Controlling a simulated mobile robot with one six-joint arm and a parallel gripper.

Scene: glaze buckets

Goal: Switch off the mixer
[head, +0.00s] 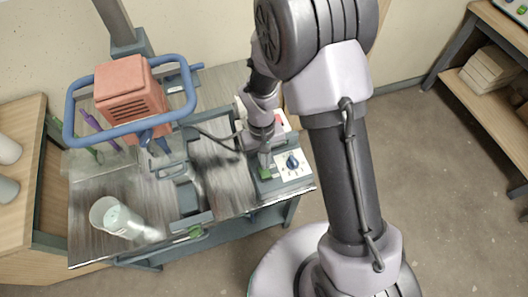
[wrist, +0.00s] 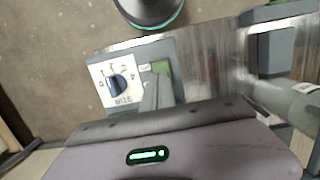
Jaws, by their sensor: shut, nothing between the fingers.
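The mixer has an orange motor housing (head: 128,90) inside a blue ring handle (head: 190,88), held on a grey stand over the bench. A grey control box on the bench's right carries a white dial plate with a dark blue knob (head: 292,162); the knob also shows in the wrist view (wrist: 117,85). Beside it is a small green part (wrist: 161,68), which also shows in the head view (head: 266,174). My gripper (head: 264,163) is shut and empty, pointing down at the green part. In the wrist view its tips (wrist: 157,80) are close to that part; I cannot tell if they touch.
A red part on a white item (head: 280,120) is behind my gripper. A cable runs from the mixer to the right. Wooden shelving (head: 490,110) stands at far right, with open floor before it.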

